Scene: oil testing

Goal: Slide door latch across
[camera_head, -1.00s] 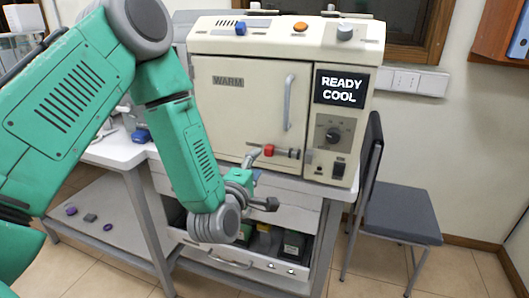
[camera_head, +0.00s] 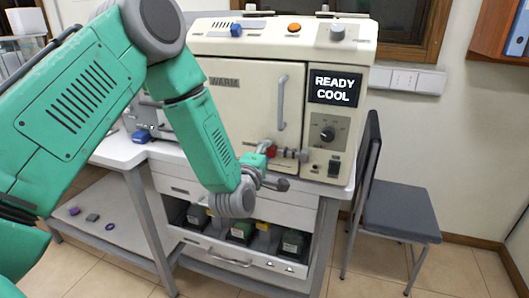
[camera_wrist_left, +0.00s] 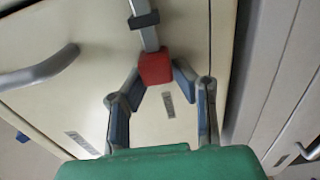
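The beige oven-like machine has a closed door (camera_head: 252,110) with a vertical grey handle (camera_head: 282,103). The door latch, a grey metal bar with a red knob (camera_head: 271,151), sits at the door's lower right. In the left wrist view the red knob (camera_wrist_left: 155,68) lies between the tips of my left gripper (camera_wrist_left: 158,74). My left gripper (camera_head: 276,165) is open, its fingers spread on either side of the knob. I cannot tell whether a fingertip touches it. My right gripper is not in view.
The machine's display (camera_head: 335,88) reads "READY COOL", above a black dial (camera_head: 327,134). Below is an open drawer (camera_head: 232,258) with several dark containers. A chair (camera_head: 398,210) stands to the right. The floor in front is clear.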

